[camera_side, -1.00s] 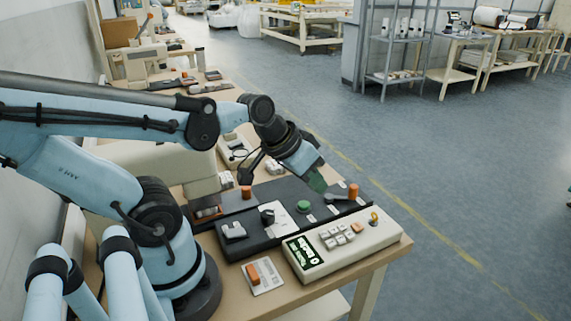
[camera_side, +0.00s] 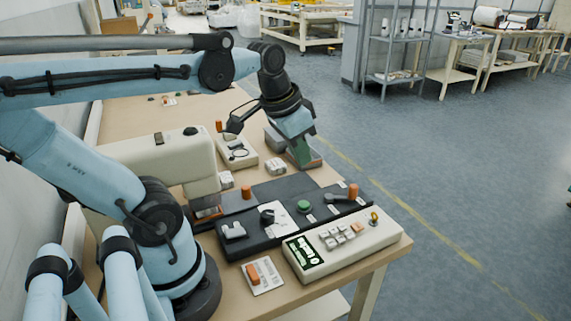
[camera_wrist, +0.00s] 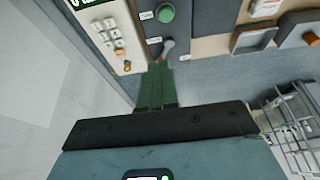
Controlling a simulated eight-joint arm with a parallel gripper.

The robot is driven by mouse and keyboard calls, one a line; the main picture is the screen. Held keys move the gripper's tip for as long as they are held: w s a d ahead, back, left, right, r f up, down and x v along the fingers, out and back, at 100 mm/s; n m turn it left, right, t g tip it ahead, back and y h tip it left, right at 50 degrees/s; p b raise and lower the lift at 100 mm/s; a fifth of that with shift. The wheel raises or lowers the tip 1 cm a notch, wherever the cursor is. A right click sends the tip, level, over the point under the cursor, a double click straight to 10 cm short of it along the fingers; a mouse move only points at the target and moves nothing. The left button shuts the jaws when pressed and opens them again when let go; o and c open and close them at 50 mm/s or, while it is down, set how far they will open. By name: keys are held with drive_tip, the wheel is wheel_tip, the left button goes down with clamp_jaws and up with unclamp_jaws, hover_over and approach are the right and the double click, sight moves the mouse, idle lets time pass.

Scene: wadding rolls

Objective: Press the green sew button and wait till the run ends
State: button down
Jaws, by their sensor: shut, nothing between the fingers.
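The round green button (camera_side: 304,206) sits on the dark control panel (camera_side: 272,233), beside a white label plate. It also shows in the wrist view (camera_wrist: 166,12), near the top. My gripper (camera_side: 305,162) is beyond the panel's far edge in the side view, apart from the button. Its green fingers (camera_wrist: 157,85) are together and empty, pointing toward the panel. The display (camera_side: 305,252) on the cream keypad box is lit, its text too small to read. The cream sewing machine (camera_side: 160,160) stands behind the panel. Whether the button is pressed in cannot be told.
A lever with an orange knob (camera_side: 353,190) stands right of the button; a black knob and grey rocker are left. The cream keypad box (camera_side: 372,237) lies in front. An orange switch on a white plate (camera_side: 262,275) lies near the table edge. Open floor is to the right.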

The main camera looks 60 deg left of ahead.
drive_tip(key=shift+s+a+r+g, duration=0.35)
drive_tip(key=shift+a+r+g, duration=0.25)
drive_tip(key=shift+a, duration=0.25)
hover_over(306, 204)
drive_tip(key=f, duration=0.7)
drive_tip(key=s+f, duration=0.1)
drive_tip(key=f, duration=0.3)
drive_tip(key=shift+f, duration=1.25)
